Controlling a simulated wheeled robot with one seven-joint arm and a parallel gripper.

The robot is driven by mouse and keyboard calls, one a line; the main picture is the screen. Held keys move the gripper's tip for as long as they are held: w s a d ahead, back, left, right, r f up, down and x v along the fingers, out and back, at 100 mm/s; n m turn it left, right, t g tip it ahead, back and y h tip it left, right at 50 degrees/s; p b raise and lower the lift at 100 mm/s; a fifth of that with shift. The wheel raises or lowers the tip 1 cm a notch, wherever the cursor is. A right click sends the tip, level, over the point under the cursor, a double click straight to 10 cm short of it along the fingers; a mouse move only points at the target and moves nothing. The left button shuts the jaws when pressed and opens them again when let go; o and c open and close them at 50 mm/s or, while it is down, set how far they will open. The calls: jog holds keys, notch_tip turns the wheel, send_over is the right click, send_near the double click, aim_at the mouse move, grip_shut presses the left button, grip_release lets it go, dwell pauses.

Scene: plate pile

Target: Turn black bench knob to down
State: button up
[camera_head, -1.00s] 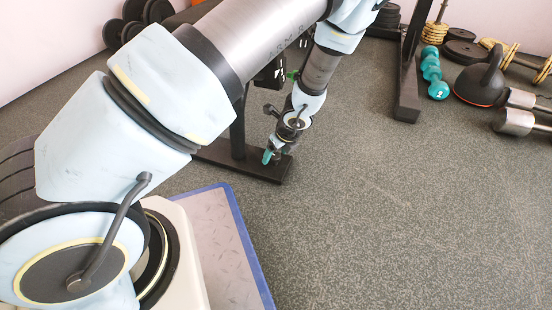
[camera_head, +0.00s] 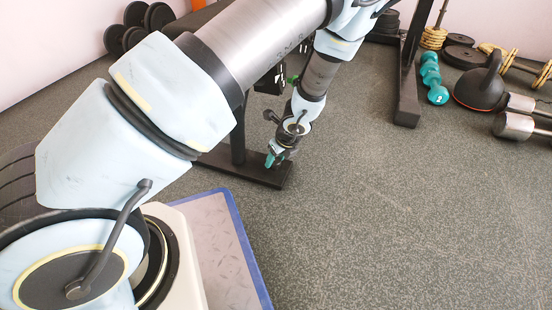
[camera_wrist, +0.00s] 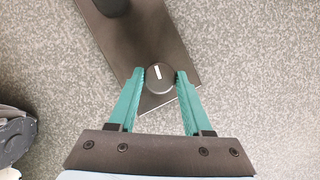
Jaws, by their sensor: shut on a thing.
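The black bench knob (camera_wrist: 160,79) is round with a short white mark on its top, near the end of the bench's dark foot (camera_wrist: 125,45) in the wrist view. In the head view my gripper (camera_head: 272,160) is low over the end of the black foot (camera_head: 240,168). The knob is hidden by my gripper there.
Grey speckled floor (camera_head: 400,210) is open to the right. A teal dumbbell (camera_head: 432,75), a black kettlebell (camera_head: 483,83) and other weights lie at the back right. A black upright with a foot (camera_head: 407,105) stands behind my gripper to the right.

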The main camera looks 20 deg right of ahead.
jog(key=shift+r+p, duration=0.1)
jog(key=shift+p, duration=0.2)
grip_shut()
jog(key=shift+r+n+p, duration=0.15)
jog(key=shift+n+p, duration=0.25)
jog(key=shift+p, duration=1)
jog(key=shift+f+n+y, duration=0.2)
jog(key=shift+n+y, duration=0.1)
jog(key=shift+n, duration=0.1)
jog(key=o, duration=1.2)
grip_release()
